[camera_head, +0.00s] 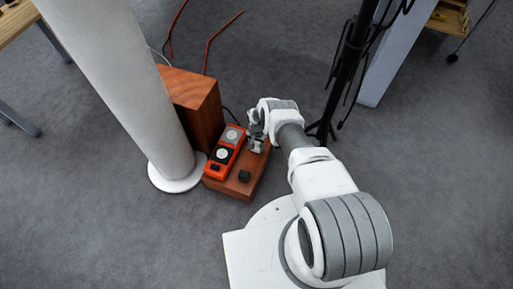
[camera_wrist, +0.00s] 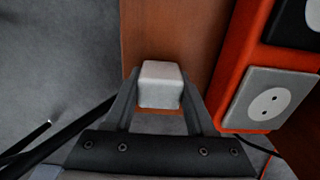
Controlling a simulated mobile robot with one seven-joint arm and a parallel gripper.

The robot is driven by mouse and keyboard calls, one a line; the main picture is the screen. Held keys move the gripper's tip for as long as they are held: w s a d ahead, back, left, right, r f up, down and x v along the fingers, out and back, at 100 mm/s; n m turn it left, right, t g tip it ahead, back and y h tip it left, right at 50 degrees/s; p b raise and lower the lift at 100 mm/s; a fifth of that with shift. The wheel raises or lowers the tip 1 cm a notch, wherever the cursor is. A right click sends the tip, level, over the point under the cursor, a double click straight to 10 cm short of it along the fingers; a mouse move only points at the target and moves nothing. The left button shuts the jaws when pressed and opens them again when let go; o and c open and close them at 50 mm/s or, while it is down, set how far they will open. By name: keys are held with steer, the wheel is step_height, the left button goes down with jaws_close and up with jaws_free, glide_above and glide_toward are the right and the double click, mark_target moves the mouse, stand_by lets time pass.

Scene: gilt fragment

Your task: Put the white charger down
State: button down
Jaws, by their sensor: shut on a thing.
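The white charger (camera_wrist: 160,84) is a small white block between the two fingers of my gripper (camera_wrist: 160,104) in the wrist view. The gripper is shut on it. Below it is the brown wooden surface (camera_wrist: 200,35), which is the top of a low wooden box in the head view (camera_head: 243,188). In the head view my gripper (camera_head: 256,144) is over the far right end of this box. The charger is too small to make out there. I cannot tell whether the charger touches the wood.
An orange power strip (camera_head: 221,156) with sockets lies along the box's left side. A taller wooden box (camera_head: 192,105) and white column (camera_head: 125,80) stand left. A black stand (camera_head: 349,70) rises right.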

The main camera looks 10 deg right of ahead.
steer(key=shift+f, duration=0.55)
steer(key=shift+c, duration=1.2)
jaws_free()
steer(key=shift+r, duration=0.2)
